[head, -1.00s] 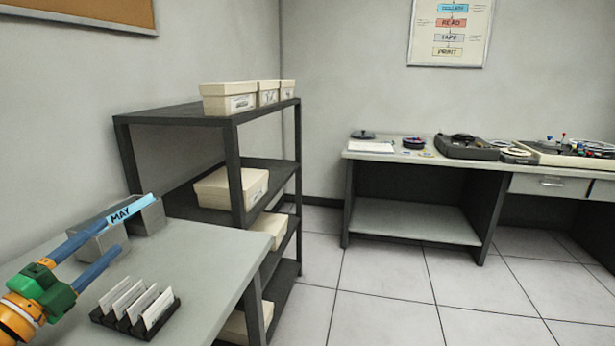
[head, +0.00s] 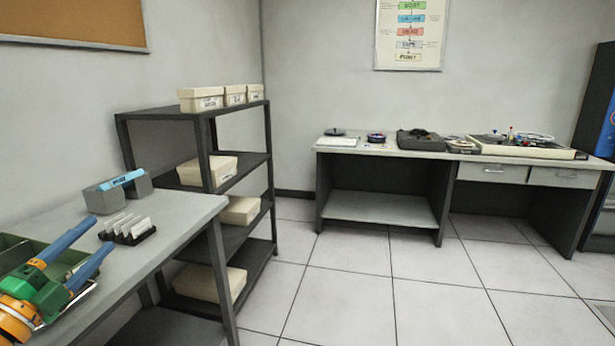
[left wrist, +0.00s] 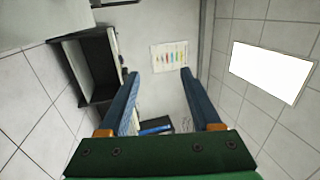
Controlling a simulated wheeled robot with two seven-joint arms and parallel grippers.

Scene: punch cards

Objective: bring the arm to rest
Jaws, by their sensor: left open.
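My left gripper (head: 98,234) has blue fingers, a green body and an orange wrist. It is over the near left part of the grey table (head: 185,222), in front of the grey blocks and the card rack. Its fingers are spread, and in the left wrist view (left wrist: 160,74) nothing is between them. My right gripper does not show.
A light blue labelled card (head: 121,179) rests on grey blocks (head: 104,200). A black rack (head: 140,238) holds several white cards. A green tray (head: 12,252) is partly behind my arm. A dark shelf (head: 207,160) with cream boxes stands beyond; open floor lies right.

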